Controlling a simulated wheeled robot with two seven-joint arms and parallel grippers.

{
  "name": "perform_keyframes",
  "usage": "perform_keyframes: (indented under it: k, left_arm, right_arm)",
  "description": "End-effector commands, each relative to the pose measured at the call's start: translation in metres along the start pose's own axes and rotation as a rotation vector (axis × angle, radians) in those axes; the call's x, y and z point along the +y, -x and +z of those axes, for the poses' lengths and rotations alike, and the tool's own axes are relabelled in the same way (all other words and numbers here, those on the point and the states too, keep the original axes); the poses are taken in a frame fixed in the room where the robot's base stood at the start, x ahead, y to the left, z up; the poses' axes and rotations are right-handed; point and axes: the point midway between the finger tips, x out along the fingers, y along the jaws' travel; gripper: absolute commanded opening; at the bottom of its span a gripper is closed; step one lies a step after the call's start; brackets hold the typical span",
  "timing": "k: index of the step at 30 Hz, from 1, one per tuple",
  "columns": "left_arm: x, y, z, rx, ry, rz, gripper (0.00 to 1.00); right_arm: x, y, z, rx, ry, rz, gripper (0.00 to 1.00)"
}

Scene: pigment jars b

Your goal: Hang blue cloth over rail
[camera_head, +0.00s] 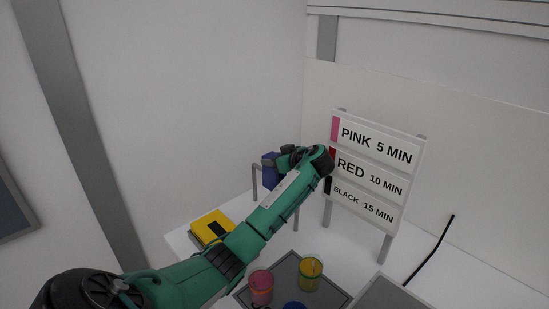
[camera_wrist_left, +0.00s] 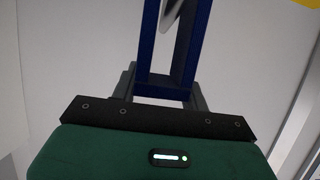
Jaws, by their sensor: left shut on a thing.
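The blue cloth (camera_head: 269,174) hangs at the top of the grey rail (camera_head: 255,183), on the far left part of the white table. My left gripper (camera_head: 280,160) is at the cloth's upper right, shut on it. My arm hides part of the rail. In the left wrist view the cloth (camera_wrist_left: 147,45) shows as two blue strips joined by a band between the fingers (camera_wrist_left: 160,92). A pale grey bar shows between the strips. I cannot tell whether the cloth rests on the rail. My right gripper is not in view.
A sign board (camera_head: 371,168) on posts stands right of my gripper. A yellow box (camera_head: 211,227) lies left of my forearm. A pink jar (camera_head: 261,288) and a yellow-green jar (camera_head: 310,272) stand on a grey mat (camera_head: 283,270) in front.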

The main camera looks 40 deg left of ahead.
Motion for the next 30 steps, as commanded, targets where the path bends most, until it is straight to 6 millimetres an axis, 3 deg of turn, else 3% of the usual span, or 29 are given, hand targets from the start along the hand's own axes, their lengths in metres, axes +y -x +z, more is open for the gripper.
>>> perform_keyframes:
  k: [13,29,30]
  left_arm:
    - [0.000,-0.017,0.042,-0.001,0.000,0.000,0.22]
    - [0.000,-0.020,0.050,0.000,0.000,0.000,0.22]
    - [0.000,-0.020,0.050,0.000,0.000,0.000,0.47]
  right_arm:
    - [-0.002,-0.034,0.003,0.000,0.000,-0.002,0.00]
    - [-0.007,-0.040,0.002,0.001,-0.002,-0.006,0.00]
    - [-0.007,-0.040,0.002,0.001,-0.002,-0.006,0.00]
